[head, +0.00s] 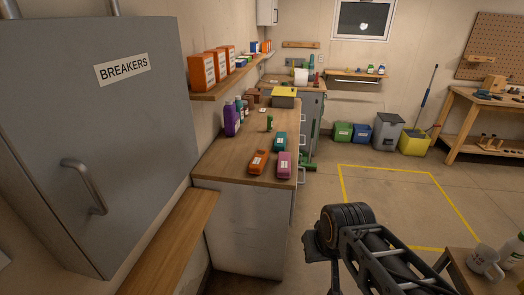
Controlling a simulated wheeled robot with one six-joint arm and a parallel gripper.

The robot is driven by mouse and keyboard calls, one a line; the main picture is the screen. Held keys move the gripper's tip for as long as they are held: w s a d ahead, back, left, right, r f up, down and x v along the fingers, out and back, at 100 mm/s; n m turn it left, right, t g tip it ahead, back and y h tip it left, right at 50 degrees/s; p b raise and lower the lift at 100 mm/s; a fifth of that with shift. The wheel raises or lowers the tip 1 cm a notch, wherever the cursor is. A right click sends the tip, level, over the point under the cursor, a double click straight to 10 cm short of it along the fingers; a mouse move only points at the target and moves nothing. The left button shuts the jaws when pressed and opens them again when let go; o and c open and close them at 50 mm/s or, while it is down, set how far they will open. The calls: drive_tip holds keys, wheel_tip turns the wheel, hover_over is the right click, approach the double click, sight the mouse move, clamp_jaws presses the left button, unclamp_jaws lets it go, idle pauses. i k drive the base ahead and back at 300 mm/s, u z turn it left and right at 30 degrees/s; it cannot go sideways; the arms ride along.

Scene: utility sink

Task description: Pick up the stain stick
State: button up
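No label marks out the stain stick for certain, so I cannot tell which item it is. On the wooden counter (222,158) lie an orange item (257,162), a pink item (284,165) and a teal item (279,141). A small green item (269,123) stands behind them, and purple bottles (231,120) stand by the wall. Black links of my arm show at the lower right, apart from the counter. I make out no gripper fingers.
A grey breaker cabinet (95,130) fills the left, with a wooden ledge (170,245) beside it. A shelf with orange boxes (202,72) hangs over the counter. Open floor (390,205) with yellow lines lies right. A low table with bottles (485,260) stands at lower right.

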sight(270, 117)
drive_tip(key=z, duration=0.9)
drive_tip(key=i, duration=4.8)
drive_tip(key=u, duration=4.2)
drive_tip(key=i, duration=0.45)
drive_tip(key=z, duration=0.05)
